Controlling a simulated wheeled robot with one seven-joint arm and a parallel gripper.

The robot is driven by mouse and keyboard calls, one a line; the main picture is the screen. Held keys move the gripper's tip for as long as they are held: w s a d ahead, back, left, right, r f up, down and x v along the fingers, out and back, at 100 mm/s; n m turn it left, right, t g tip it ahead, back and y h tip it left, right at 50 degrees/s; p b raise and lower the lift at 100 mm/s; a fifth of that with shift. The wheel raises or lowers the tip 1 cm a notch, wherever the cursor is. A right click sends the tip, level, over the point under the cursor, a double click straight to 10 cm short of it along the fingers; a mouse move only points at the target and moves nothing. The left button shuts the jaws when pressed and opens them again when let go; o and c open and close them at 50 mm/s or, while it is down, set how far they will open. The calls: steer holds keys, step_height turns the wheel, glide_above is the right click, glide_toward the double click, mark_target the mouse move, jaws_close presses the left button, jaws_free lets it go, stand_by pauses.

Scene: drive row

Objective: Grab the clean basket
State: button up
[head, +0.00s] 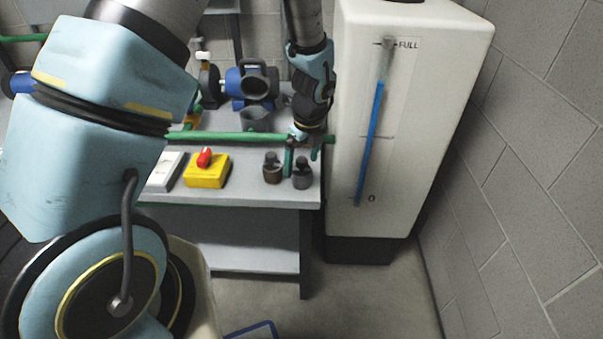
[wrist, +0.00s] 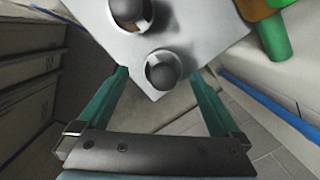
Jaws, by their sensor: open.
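Two small strainer baskets with dark round knobs stand upright near the front right corner of the bench. The right one, plain grey and clean-looking (head: 302,181), also shows in the wrist view (wrist: 160,83). The left one, brownish and dirtier-looking (head: 272,176), shows at the top of the wrist view (wrist: 129,22). My gripper (head: 302,157) is open and points down at the grey basket. In the wrist view its green fingers (wrist: 162,73) lie to either side of that basket. I cannot tell whether they touch it or how high they are.
A green pipe (head: 225,136) runs across the bench (head: 240,195) behind the baskets. A yellow box with a red knob (head: 206,174) stands to the left. A tall white tank (head: 420,110) with a blue gauge stands close on the right. Blue pumps (head: 238,82) sit behind.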

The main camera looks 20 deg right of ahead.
mark_target(302, 170)
steer(key=shift+w+d+f+p, duration=0.15)
steer(key=shift+f+p, duration=0.1)
steer(key=shift+f, duration=0.7)
steer(key=shift+w+a+f+p, duration=0.1)
steer(key=shift+w+f+p, duration=0.1)
steer(key=shift+f, duration=0.75)
steer(key=c, duration=1.5)
